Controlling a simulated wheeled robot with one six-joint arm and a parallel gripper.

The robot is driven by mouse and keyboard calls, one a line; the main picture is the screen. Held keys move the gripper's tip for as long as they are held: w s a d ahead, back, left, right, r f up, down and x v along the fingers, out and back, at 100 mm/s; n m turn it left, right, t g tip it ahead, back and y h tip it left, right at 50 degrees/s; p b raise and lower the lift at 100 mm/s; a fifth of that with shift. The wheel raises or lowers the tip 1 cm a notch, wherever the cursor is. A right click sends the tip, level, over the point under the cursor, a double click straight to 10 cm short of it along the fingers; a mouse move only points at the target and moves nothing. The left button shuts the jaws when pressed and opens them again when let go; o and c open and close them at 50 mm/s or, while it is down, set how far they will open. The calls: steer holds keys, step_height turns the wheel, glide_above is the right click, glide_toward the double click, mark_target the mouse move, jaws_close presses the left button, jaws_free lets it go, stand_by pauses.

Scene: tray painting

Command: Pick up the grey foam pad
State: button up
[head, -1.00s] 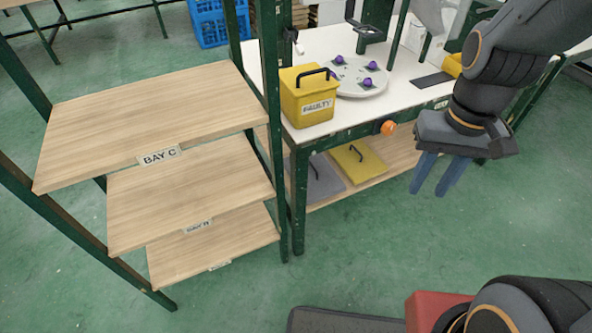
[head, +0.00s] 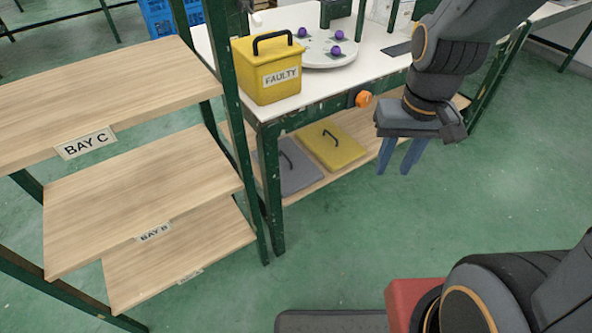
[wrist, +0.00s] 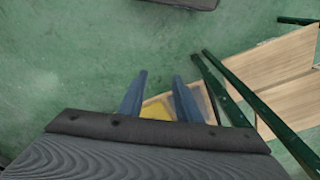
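The grey foam pad (head: 300,177) lies flat on the bench's lower shelf, at the left end, with a black handle on top. The bench leg and table edge hide part of it. In the wrist view, a grey patch (wrist: 203,102) beside the right finger appears to be this pad. My gripper (head: 394,168) hangs in the air in front of the bench, to the right of the pad and well apart from it. Its two blue fingers are spread with nothing between them, as the wrist view also shows (wrist: 160,78).
A yellow pad (head: 330,148) with a handle lies right of the grey one. The yellow FAULTY box (head: 270,80) stands on the bench top (head: 310,92). An orange knob (head: 363,99) juts from the bench front. The wooden rack (head: 140,195) stands at left. Green floor (head: 340,250) in front is clear.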

steer(key=w+f+t+b, duration=0.2)
steer(key=w+f+b, duration=1.1)
steer(key=f, duration=0.3)
steer(key=w+a+f+n+t+y+b, duration=0.1)
steer(key=w+a+f+t, duration=0.1)
steer(key=w+f, duration=0.3)
steer(key=w+a+f+n+t+b, duration=0.1)
steer(key=w+a+f+t, duration=0.1)
steer(key=w, duration=0.6)
steer(key=n+t+y, duration=0.3)
steer(key=y, duration=0.4)
glide_above(295, 172)
steer(key=d, duration=0.1)
step_height(295, 172, down, 14)
steer(key=shift+w+d+r, duration=0.15)
steer(key=shift+r, duration=0.05)
steer(key=shift+a+f+t, duration=0.3)
steer(key=shift+a+f, duration=0.05)
steer(key=shift+a, duration=0.2)
